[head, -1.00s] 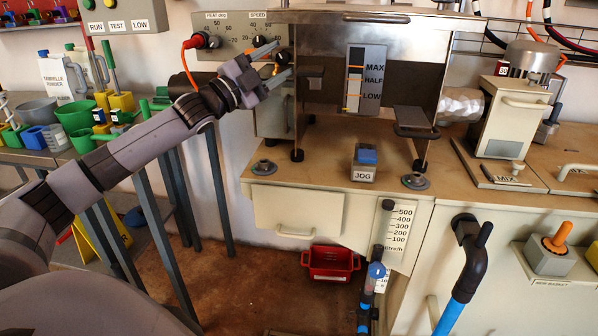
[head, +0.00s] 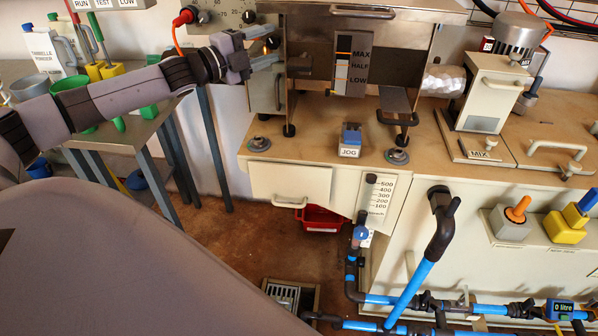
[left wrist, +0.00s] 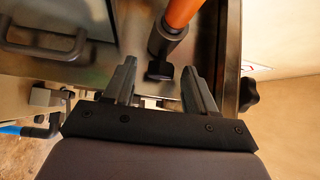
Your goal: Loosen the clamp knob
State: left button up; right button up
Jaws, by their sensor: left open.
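My left gripper (head: 266,48) is open at the upper left side of the steel-framed machine (head: 350,100). In the left wrist view its two fingers (left wrist: 158,80) stand apart with nothing held between them. A dark knob-like end (left wrist: 160,70) below a black collar and an orange rod shows between the fingertips; I cannot tell whether they touch it. A black lobed knob (left wrist: 248,94) sits to the right of the fingers, outside the gap. I cannot tell which of these is the clamp knob. In the head view the fingers partly hide a small knob (head: 272,42). My right gripper is not in view.
The machine stands on a wooden-topped cabinet (head: 300,150) with a blue-topped JOG block (head: 350,145). A control panel (head: 222,14) is behind my arm. Blue piping (head: 410,290) runs below on the right.

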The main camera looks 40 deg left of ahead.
pick_arm(q)
jog(key=r+p, duration=0.1)
jog(key=p, duration=0.2)
jog(key=shift+m+g, duration=0.3)
jog(key=shift+m, duration=0.1)
jog(key=f+b+v, duration=0.1)
jog(key=b+v, duration=0.6)
jog(key=b, duration=0.3)
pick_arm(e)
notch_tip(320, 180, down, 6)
pick_arm(q)
jog(key=s+d+f+n+g+p, duration=0.2)
jog(key=d+f+n+p, duration=0.1)
jog(key=d+f, duration=0.7)
jog(key=s+d+f+n+g+h+p, duration=0.1)
jog(key=s+d+f+n+g+p, duration=0.1)
jog(key=d+f, duration=0.7)
jog(key=shift+s+d+f+n+h+p, duration=0.4)
jog(key=shift+f+n+p, duration=0.8)
jog(key=shift+f, duration=1.05)
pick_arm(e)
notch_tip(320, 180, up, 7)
